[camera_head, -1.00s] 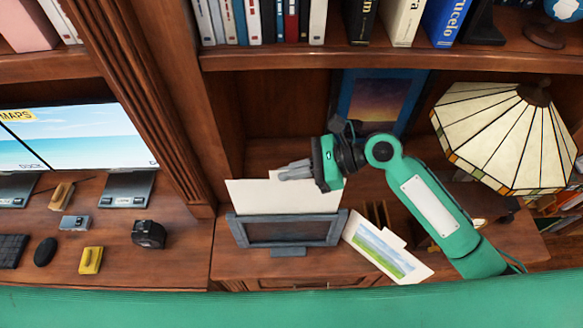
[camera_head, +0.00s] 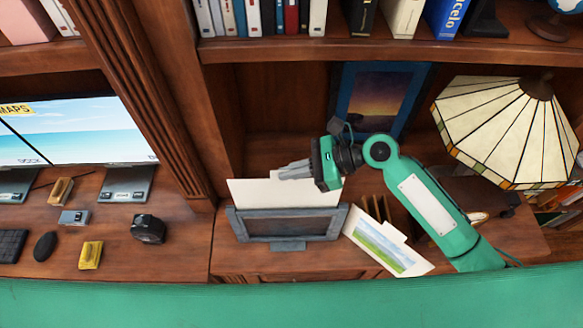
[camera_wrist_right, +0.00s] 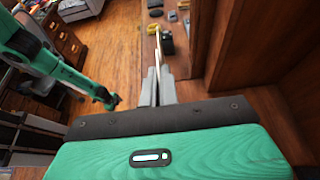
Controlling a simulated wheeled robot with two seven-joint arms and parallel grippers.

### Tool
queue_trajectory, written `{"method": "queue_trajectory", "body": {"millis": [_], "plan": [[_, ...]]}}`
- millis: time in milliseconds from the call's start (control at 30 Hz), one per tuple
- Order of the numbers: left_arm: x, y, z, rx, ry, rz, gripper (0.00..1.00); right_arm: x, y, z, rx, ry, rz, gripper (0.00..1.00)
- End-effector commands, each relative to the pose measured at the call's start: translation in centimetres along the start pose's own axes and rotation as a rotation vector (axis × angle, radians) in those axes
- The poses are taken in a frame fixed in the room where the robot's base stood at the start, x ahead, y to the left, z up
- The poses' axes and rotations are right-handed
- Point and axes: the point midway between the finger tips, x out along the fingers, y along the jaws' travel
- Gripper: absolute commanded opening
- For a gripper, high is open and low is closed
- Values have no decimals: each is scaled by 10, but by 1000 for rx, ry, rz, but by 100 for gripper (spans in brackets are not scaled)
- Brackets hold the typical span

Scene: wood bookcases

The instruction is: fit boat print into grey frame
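The grey frame (camera_head: 237,224) stands upright on the desk in the head view, with a dark inside. A plain white card (camera_head: 250,192) stands upright just behind the frame, its lower part hidden by it. No boat picture shows on the side I see. My right gripper (camera_head: 284,172) is shut on the card's top tab. The wrist view shows the fingers (camera_wrist_right: 158,92) closed on the card (camera_wrist_right: 158,52), seen edge-on. Whether the card is in the frame's slot, I cannot tell. My left gripper (camera_wrist_right: 112,101) shows small in the wrist view.
A green landscape print (camera_head: 385,246) leans right of the frame, near a wooden rack (camera_head: 375,207). A stained-glass lamp (camera_head: 505,130) stands at right; a dark blue picture (camera_head: 347,95) is behind. Monitors and small items stand left of the bookcase upright (camera_head: 150,95).

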Motion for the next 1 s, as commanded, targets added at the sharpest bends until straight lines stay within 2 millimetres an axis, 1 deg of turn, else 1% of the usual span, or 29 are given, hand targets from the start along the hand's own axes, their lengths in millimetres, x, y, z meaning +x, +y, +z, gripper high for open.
{"method": "queue_trajectory", "body": {"millis": [1000], "plan": [[7,0,1,0,0,0,84,10,0,-24,1,0,0,0]]}}
